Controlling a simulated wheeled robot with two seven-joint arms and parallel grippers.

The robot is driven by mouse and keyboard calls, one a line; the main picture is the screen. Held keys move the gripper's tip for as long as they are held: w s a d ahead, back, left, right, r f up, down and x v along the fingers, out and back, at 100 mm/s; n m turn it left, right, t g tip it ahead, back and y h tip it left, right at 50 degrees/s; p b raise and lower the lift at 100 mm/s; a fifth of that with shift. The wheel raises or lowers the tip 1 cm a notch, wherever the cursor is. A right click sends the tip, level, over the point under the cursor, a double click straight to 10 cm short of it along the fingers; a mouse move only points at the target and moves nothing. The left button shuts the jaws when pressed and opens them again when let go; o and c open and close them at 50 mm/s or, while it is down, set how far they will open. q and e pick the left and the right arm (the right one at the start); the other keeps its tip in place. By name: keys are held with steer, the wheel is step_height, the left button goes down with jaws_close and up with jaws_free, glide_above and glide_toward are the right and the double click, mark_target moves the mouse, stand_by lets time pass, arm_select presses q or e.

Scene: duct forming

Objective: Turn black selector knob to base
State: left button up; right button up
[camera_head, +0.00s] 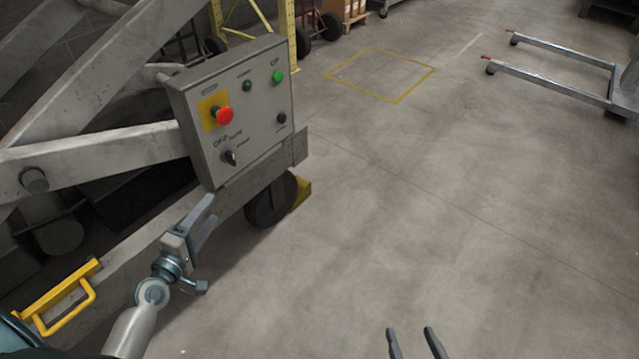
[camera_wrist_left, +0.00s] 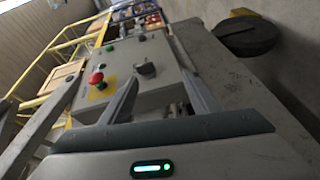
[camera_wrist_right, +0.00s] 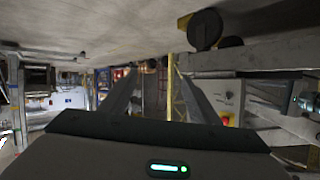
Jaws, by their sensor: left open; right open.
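The black selector knob (camera_head: 230,157) is at the lower left of the grey control box (camera_head: 262,128), beside small lettering that includes "OFF". In the left wrist view the knob (camera_wrist_left: 146,69) shows ahead, between the two fingers. My left gripper (camera_head: 210,210) is open and empty, just below the box and apart from the knob. My right gripper (camera_head: 415,335) is open and empty over bare floor at the bottom of the head view. In the right wrist view the box shows at the right, beyond the right finger.
A red button (camera_head: 223,115) on a yellow plate, a green button (camera_head: 278,77) and a small black button (camera_head: 282,118) share the panel. Grey machine beams and a yellow handle (camera_head: 68,302) lie left. A wheel (camera_head: 270,200) stands below the box.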

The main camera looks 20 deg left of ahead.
arm_select(q)
steer(key=r, duration=0.1)
steer(key=a+r+n+t, duration=0.1)
steer(key=r, duration=0.1)
steer(key=shift+a+r, duration=0.1)
arm_select(e)
steer(key=r, duration=0.2)
steer(key=shift+s+a+r, duration=0.1)
steer(key=shift+s+r, duration=0.15)
steer(key=shift+r, duration=0.05)
arm_select(q)
steer(key=shift+w, duration=0.2)
glide_toward(231, 161)
steer(key=w, duration=0.9)
steer(key=shift+w, duration=0.1)
steer(key=shift+w+b, duration=0.3)
steer(key=shift+w, duration=0.45)
arm_select(e)
steer(key=shift+w+a+r+t+y, duration=0.1)
steer(key=shift+a+r+t+y, duration=0.1)
steer(key=shift+t+y, duration=0.1)
steer(key=shift+d, duration=0.1)
